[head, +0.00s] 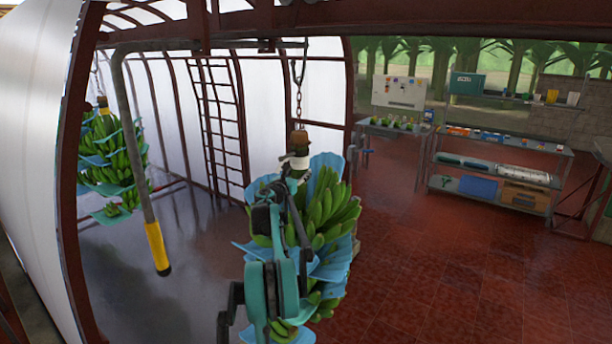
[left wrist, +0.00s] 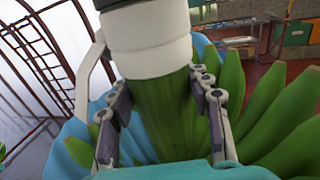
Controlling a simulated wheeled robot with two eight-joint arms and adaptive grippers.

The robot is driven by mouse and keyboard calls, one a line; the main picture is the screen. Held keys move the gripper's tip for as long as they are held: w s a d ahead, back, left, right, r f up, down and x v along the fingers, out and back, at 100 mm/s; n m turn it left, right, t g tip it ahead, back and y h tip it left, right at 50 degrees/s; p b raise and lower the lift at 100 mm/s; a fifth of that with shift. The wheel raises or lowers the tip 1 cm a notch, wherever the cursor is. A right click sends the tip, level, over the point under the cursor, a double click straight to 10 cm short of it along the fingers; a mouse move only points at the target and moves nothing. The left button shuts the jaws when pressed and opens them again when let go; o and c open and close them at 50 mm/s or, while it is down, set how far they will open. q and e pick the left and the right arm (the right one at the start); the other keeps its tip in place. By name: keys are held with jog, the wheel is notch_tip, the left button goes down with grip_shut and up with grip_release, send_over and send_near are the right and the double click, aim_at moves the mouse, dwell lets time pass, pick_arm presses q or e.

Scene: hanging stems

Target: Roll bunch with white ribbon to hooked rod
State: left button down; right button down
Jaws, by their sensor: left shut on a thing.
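The bunch with white ribbon (head: 325,215) hangs by a chain from the overhead rail, with green bananas and blue sheets between its hands. Its white ribbon (head: 296,162) is tied around the stem near the top. The ribbon also shows in the left wrist view (left wrist: 150,45). My left gripper (head: 291,184) is shut on the green stem just below the ribbon; its two fingers (left wrist: 163,112) lie on either side of the stem. The hooked rod (head: 134,150), grey with a yellow lower end, hangs at the left, apart from this bunch. My right gripper is not in view.
Another bunch (head: 112,155) hangs at the far left, beyond the rod. The overhead rail (head: 340,24) crosses the top. A dark red ladder (head: 218,115) stands behind. Shelves (head: 495,150) and a table (head: 395,127) stand at the back right. The red tiled floor (head: 440,260) is open.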

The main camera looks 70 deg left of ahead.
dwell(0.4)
pick_arm(q)
jog(key=c, duration=0.7)
grip_release()
jog(key=shift+a, duration=0.1)
send_over(285, 204)
